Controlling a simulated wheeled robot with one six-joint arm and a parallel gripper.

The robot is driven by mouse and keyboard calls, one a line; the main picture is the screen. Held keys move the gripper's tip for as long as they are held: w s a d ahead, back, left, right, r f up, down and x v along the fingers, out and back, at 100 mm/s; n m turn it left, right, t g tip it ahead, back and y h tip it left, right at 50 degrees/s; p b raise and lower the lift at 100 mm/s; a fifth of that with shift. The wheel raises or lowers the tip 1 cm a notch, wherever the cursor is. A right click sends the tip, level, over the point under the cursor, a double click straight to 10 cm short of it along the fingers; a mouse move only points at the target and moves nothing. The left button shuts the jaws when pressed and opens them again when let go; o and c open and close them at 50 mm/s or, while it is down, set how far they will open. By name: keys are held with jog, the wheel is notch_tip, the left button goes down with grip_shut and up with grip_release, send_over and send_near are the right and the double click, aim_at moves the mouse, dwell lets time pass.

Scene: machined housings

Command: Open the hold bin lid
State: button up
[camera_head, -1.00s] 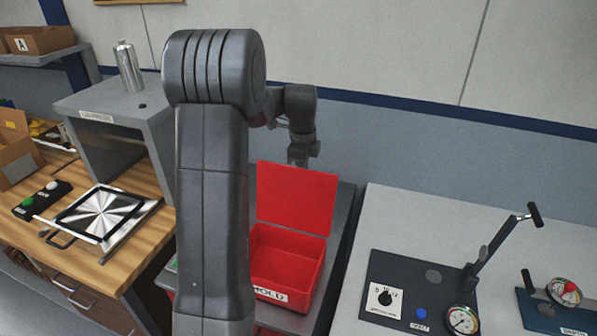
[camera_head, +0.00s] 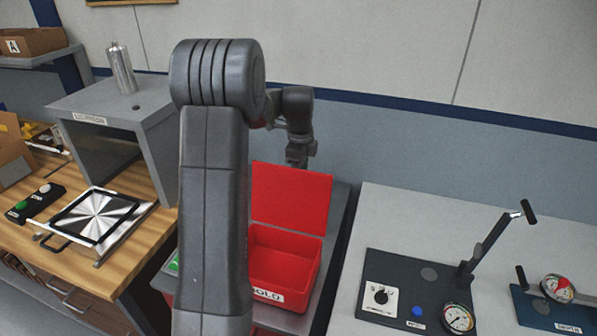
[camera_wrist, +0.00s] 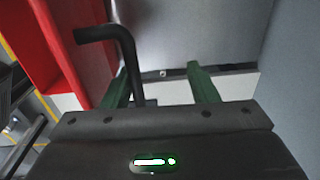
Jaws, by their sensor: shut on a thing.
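The red hold bin (camera_head: 282,262) stands in the middle of the head view with a partly covered label ending in "OLD" on its front. Its red lid (camera_head: 292,198) is raised at the back, and the bin's visible inside looks empty. My arm hides the bin's left part. In the head view my gripper is hidden behind the raised lid. In the wrist view my gripper (camera_wrist: 162,88) has two green fingers, with a dark bent handle (camera_wrist: 128,50) running down between them close to the left finger. Red surface (camera_wrist: 75,45) shows at the left.
Right of the bin, a pale bench (camera_head: 400,215) carries a lever fixture (camera_head: 415,290) with a gauge. At left, a wooden bench (camera_head: 120,262) holds a grey box (camera_head: 110,110) with a metal cylinder (camera_head: 122,68) on top. A wall is close behind the lid.

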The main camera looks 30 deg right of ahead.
jog(key=shift+r, duration=0.15)
jog(key=shift+c, duration=0.2)
notch_tip(320, 180, up, 14)
jog(key=b, duration=0.2)
jog(key=shift+s+a+f, duration=0.25)
jog(key=shift+s+a, duration=0.1)
jog(key=shift+a, duration=0.05)
jog(key=shift+f, duration=0.15)
notch_tip(320, 180, down, 10)
jog(key=p, duration=0.1)
jog(key=shift+w+d, duration=0.3)
jog(key=shift+f, duration=0.1)
dwell(0.3)
jog(key=shift+a, duration=0.1)
